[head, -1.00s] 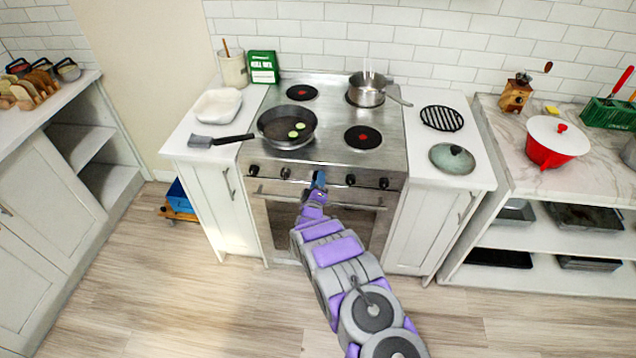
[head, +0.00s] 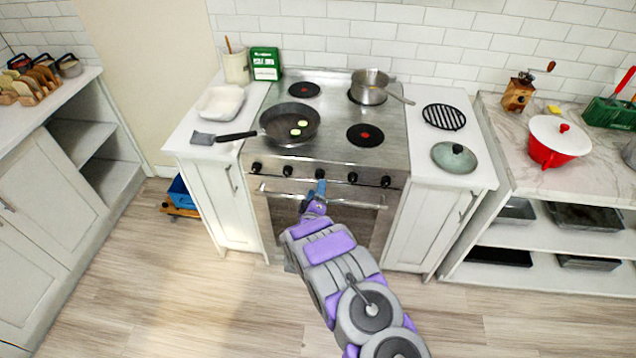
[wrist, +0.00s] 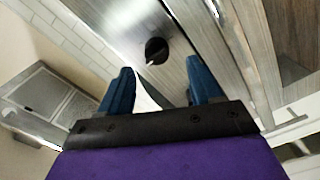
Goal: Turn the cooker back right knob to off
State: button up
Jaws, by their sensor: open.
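The cooker (head: 338,112) has a steel front panel with a row of black knobs. Two show to the left of my gripper, the nearer one (head: 288,171), and two to the right, the nearer one (head: 352,178). No label shows which is the back right knob. My gripper (head: 320,188), with blue fingers, is in front of the panel's middle. In the wrist view, my gripper (wrist: 160,82) is open and empty. A round black knob (wrist: 156,50) with a pale mark lies beyond the gap between the fingertips, apart from them.
A saucepan (head: 368,95) stands on the back right burner, its handle pointing right. A frying pan (head: 290,122) with green slices is on the front left burner. The oven door handle (head: 350,202) runs below the knobs. Floor in front is clear.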

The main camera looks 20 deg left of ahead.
jog(key=p+v, duration=0.1)
jog(key=v, duration=1)
jog(key=shift+s+p, duration=0.3)
jog(key=shift+s, duration=0.05)
jog(key=shift+f, duration=0.1)
jog(key=shift+w, duration=0.1)
jog(key=w+d+r+m+g+h, duration=0.2)
jog(key=w+d+r+m+g, duration=0.45)
jog(key=r, duration=0.35)
jog(key=s+d+r+m+g, duration=0.2)
jog(key=s+d+r+g, duration=0.3)
jog(key=d+r, duration=0.55)
jog(key=s+d+r+m+g, duration=0.2)
jog(key=s+d+r, duration=0.2)
jog(key=s, duration=0.9)
jog(key=s+d+r+m+g+h, duration=0.1)
jog(key=s+d+r+m+g, duration=0.1)
jog(key=s+d, duration=0.9)
jog(key=s+d+r+m+g+h, duration=0.1)
jog(key=s+d+r, duration=0.5)
jog(key=s, duration=0.9)
jog(key=d+m+g, duration=0.1)
jog(key=g, duration=0.1)
jog(key=shift+d+g, duration=0.25)
jog(key=shift+g, duration=0.1)
